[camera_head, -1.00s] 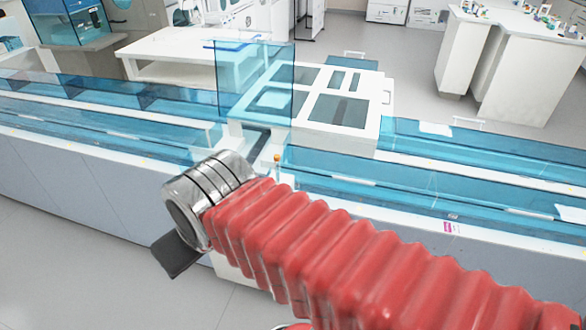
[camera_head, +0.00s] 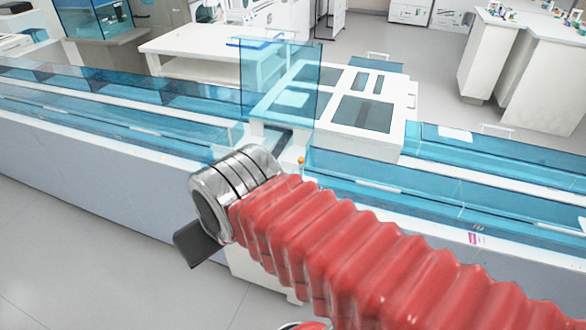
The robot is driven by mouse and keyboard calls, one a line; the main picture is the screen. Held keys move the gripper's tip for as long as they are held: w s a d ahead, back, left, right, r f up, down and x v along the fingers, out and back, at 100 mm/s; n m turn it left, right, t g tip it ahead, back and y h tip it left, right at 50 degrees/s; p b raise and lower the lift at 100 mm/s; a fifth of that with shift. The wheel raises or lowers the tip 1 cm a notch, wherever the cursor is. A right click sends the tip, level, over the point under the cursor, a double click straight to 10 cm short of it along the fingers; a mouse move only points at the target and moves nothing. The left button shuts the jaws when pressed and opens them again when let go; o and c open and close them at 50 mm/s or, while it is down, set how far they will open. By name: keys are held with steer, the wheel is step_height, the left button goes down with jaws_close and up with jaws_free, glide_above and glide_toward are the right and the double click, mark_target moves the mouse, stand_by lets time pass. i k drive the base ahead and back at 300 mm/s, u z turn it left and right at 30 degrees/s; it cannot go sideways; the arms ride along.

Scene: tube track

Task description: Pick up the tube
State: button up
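A small orange-topped thing (camera_head: 301,161), perhaps the tube's cap, shows just above my arm by the gap in the track. Its lower part is hidden behind the arm, so I cannot be sure what it is. My red bellows-covered arm ends in a silver wrist. A dark flat piece of my gripper (camera_head: 200,243) sticks out below the wrist, in front of the track's side. The fingertips are mostly hidden, and I cannot see whether they hold anything.
The long track (camera_head: 110,143) with blue clear covers runs across the view. A white machine (camera_head: 340,140) with dark panels and an upright blue pane (camera_head: 282,80) stands at its middle. White benches stand behind. Grey floor (camera_head: 90,270) is free at the lower left.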

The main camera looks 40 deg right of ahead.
mark_target(300, 160)
steer(key=i, duration=0.9)
steer(key=z, duration=0.05)
